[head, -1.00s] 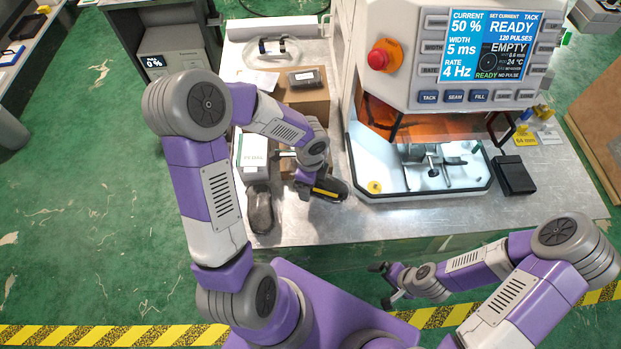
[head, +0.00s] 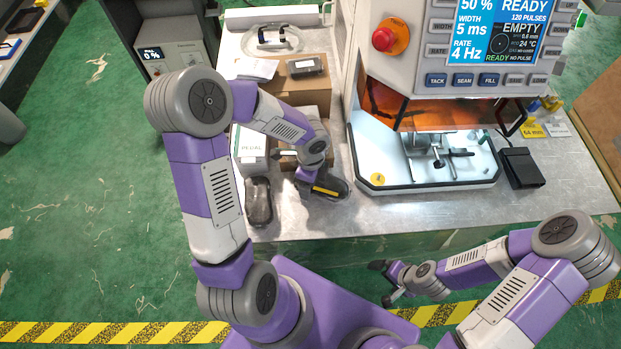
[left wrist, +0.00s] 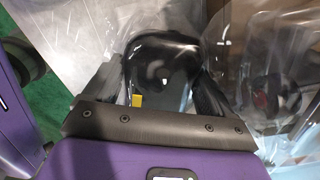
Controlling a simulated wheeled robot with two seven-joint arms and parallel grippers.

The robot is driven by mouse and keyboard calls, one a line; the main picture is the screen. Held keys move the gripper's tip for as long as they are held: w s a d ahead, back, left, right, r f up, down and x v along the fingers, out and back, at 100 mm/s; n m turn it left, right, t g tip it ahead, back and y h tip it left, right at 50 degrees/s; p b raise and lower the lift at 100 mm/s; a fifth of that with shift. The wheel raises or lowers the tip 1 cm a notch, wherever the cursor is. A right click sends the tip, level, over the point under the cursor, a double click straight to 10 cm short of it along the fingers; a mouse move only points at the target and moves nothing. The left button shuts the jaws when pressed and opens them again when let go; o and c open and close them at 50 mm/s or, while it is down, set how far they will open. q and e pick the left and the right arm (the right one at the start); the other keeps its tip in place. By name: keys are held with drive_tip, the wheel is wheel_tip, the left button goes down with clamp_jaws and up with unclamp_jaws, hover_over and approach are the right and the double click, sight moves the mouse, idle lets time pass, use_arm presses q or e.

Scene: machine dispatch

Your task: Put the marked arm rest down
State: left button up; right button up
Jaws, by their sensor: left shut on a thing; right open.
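The marked arm rest is a black rounded pad (left wrist: 165,60) with a small yellow mark. It also shows in the head view (head: 334,190), near the table's front edge, left of the welding machine. My left gripper (head: 318,182) is shut on it; in the left wrist view the dark fingers (left wrist: 165,92) flank it. I cannot tell whether the pad touches the table. A second dark pad (head: 258,202) lies to its left at the front of the table. My right gripper (head: 387,284) is open and empty in front of the table.
The welding machine's white tray (head: 370,168) stands just right of the held pad. A white carton (head: 250,146) and a cardboard box (head: 299,85) stand behind. Clear plastic (left wrist: 255,60) lies around the pad. Bare metal table (head: 300,222) shows in front, and a black pedal (head: 522,168) at right.

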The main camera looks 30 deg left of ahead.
use_arm(q)
drive_tip(key=shift+f+b, duration=0.4)
drive_tip(key=shift+f, duration=0.1)
drive_tip(key=o, duration=1)
drive_tip(key=shift+o, duration=0.2)
wheel_tip(320, 180, up, 8)
drive_tip(key=p, duration=0.2)
drive_tip(key=shift+f+p, duration=0.2)
drive_tip(key=shift+p, duration=0.2)
